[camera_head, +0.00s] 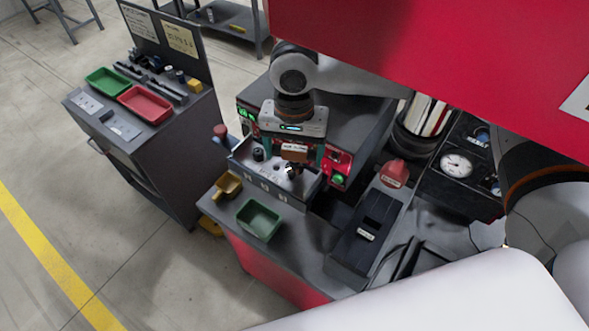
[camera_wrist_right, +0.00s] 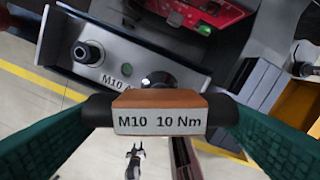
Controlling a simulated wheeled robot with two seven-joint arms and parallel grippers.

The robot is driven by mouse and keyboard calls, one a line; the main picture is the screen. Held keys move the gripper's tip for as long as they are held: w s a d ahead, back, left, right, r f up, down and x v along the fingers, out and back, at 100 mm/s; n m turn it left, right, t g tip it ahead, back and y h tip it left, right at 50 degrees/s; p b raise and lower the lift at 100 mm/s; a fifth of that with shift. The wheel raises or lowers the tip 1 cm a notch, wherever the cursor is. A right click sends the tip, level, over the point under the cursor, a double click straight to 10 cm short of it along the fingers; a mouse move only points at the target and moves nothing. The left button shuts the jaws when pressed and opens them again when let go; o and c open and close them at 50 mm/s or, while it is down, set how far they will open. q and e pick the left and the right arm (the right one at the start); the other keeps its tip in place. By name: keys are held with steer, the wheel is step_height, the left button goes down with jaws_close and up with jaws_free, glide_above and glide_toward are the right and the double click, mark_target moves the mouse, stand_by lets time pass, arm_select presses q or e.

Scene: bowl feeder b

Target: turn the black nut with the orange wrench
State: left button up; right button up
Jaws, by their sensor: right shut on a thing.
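My right gripper (camera_head: 293,152) points down over a grey fixture box (camera_head: 285,190). It is shut on the orange wrench (camera_head: 295,150), whose orange block (camera_wrist_right: 160,101) with the label "M10 10 Nm" sits between the green fingers (camera_wrist_right: 160,120) in the wrist view. A black nut (camera_head: 258,154) stands on the fixture top, left of the gripper, and shows in the wrist view (camera_wrist_right: 90,54) beside an "M10" label. Another dark round part (camera_wrist_right: 158,79) is partly hidden behind the orange block. I cannot tell whether the wrench touches it. My left gripper is out of view.
A black device (camera_head: 368,228) and a red-topped part (camera_head: 394,173) are to the right. A side cart (camera_head: 140,160) holds green and red trays. A red panel covers the upper right.

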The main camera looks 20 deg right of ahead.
steer(key=shift+r, duration=1.95)
